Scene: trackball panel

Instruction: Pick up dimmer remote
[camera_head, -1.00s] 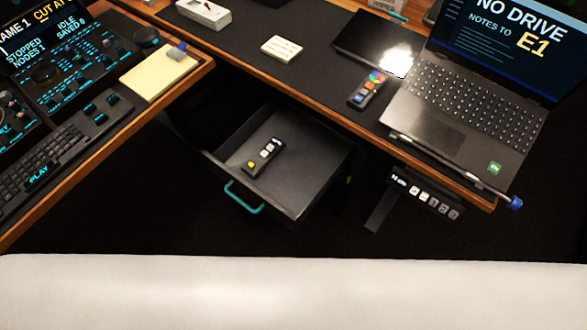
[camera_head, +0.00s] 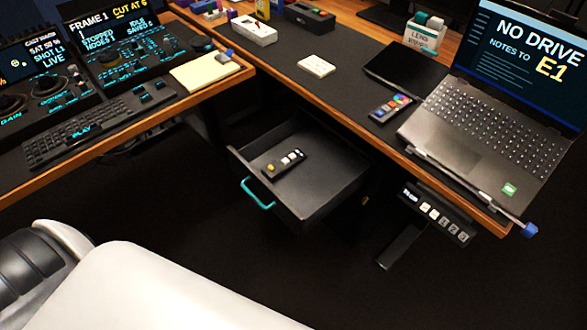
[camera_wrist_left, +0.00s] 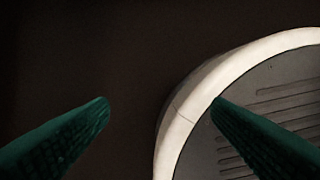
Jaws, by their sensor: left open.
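A slim dark remote (camera_head: 284,163) with one yellow and several pale buttons lies in the open drawer (camera_head: 320,192) in the head view. A second dark remote (camera_head: 391,107) with a coloured wheel and coloured buttons lies on the desk, left of the laptop. No label shows which is the dimmer. In the left wrist view my left gripper (camera_wrist_left: 160,103) has its two green fingers wide apart with nothing between them. Neither remote shows in that view. My left gripper is outside the head view, and my right gripper is in neither view.
The drawer has a teal handle (camera_head: 258,194) and hangs under the desk edge. The laptop (camera_head: 490,120) and a button panel (camera_head: 437,212) are on the right. A keyboard (camera_head: 95,118) and sticky notes (camera_head: 205,72) are on the left desk. Dark floor lies in front.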

